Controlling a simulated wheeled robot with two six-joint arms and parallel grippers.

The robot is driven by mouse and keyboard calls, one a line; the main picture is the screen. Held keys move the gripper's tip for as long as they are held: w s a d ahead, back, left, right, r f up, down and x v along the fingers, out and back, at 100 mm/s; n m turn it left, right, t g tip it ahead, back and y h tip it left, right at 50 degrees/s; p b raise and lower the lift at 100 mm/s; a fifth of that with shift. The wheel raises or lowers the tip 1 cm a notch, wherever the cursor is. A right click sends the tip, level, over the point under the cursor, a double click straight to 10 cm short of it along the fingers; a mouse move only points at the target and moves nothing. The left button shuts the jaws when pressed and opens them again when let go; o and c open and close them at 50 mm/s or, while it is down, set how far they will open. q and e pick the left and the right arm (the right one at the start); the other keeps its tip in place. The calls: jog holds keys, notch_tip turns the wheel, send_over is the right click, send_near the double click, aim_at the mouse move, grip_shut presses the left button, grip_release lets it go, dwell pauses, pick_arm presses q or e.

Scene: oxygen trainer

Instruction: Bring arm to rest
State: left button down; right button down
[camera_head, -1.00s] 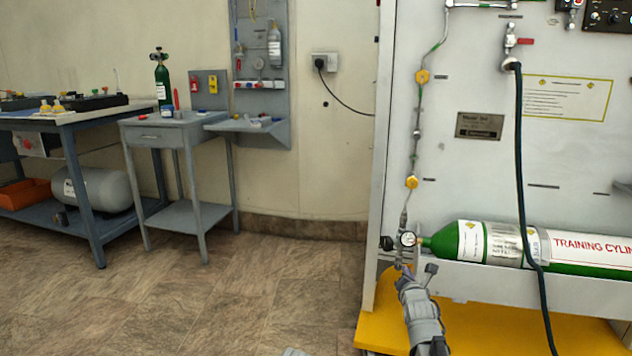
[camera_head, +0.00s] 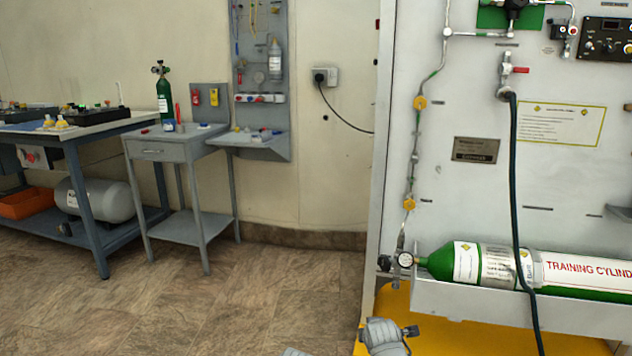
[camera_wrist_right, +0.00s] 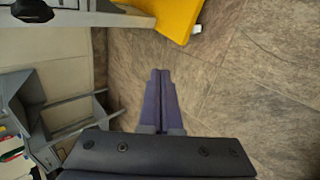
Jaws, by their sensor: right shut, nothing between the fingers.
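My right arm shows at the bottom of the head view as a grey wrist part (camera_head: 384,338), low in front of the yellow base. Its fingers are hard to make out there. In the right wrist view my right gripper (camera_wrist_right: 160,74) has its two dark fingers together, with nothing between them and floor behind. The green training cylinder (camera_head: 466,262) lies in its cradle, and its gauge and valve (camera_head: 404,260) are clear of the gripper. A small grey piece at the bottom edge is too cut off to identify; my left gripper cannot be made out.
The white panel (camera_head: 470,200) stands at the right on a yellow base (camera_head: 450,335), with a dark hose (camera_head: 514,180) hanging down it. A grey side table (camera_head: 165,150) and a blue-framed bench (camera_head: 90,190) stand at the left. The floor (camera_head: 250,290) between is clear.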

jog(key=s+a+r+m+g+p, duration=0.25)
jog(key=s+m, duration=0.25)
jog(key=s, duration=0.3)
jog(key=s+a+r+m+g+p, duration=0.1)
jog(key=s+a+m+g+p, duration=0.25)
jog(key=s, duration=0.45)
jog(key=s+a+r+m+g+p, duration=0.25)
jog(key=s+m+p, duration=0.2)
jog(key=s, duration=0.25)
notch_tip(320, 180, up, 36)
jog(key=p, duration=3.6)
jog(key=shift+a+m+g, duration=0.15)
jog(key=shift+m+g, duration=0.2)
jog(key=shift+m, duration=0.05)
jog(key=shift+f, duration=0.1)
